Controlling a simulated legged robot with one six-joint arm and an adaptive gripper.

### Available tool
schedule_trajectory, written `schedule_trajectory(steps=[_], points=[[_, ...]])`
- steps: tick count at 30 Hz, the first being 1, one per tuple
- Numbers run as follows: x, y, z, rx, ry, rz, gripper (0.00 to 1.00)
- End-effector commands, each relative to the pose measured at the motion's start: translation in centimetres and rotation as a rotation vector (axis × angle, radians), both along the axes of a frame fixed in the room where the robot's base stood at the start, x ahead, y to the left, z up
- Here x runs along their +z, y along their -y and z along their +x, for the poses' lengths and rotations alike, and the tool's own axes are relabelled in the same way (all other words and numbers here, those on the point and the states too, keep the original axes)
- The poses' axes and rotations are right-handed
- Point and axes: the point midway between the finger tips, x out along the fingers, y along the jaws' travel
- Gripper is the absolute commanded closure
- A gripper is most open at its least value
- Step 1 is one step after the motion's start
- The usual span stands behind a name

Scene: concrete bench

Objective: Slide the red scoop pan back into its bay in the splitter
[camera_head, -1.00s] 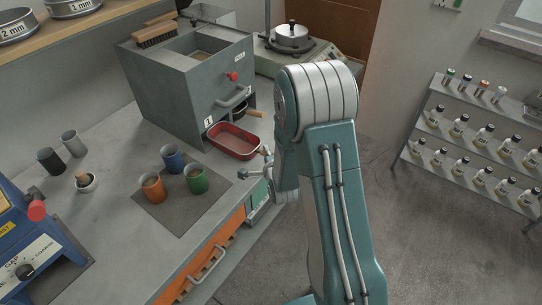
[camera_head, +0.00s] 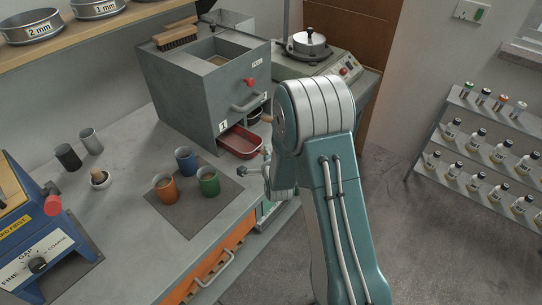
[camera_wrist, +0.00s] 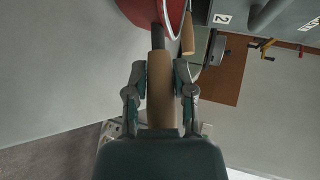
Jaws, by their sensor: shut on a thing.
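The red scoop pan (camera_head: 238,143) sits low in front of the grey splitter (camera_head: 185,95), its far part inside the bay under label 1 and its near part sticking out. In the wrist view the red pan (camera_wrist: 150,10) shows at the top edge, with its tan handle (camera_wrist: 160,95) running down between my fingers. My gripper (camera_wrist: 160,75) is shut on that handle. In the head view my arm hides most of the gripper and the handle. A second tan handle (camera_wrist: 187,35) shows beside the red pan in the wrist view, near label 2.
Orange, blue and green cups (camera_head: 208,181) stand on a dark mat left of the pan. A brush (camera_head: 176,40) lies on top of the splitter. A blue machine (camera_head: 35,240) stands at the near left.

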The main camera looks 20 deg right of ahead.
Motion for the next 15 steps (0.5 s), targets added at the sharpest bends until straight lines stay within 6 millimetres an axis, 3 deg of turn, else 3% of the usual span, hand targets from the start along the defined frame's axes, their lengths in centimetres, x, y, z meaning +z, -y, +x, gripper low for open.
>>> schedule_trajectory(steps=[15], points=[[-0.1, -1.7, 2.2, 0.002, 0.002, 0.0, 1.0]])
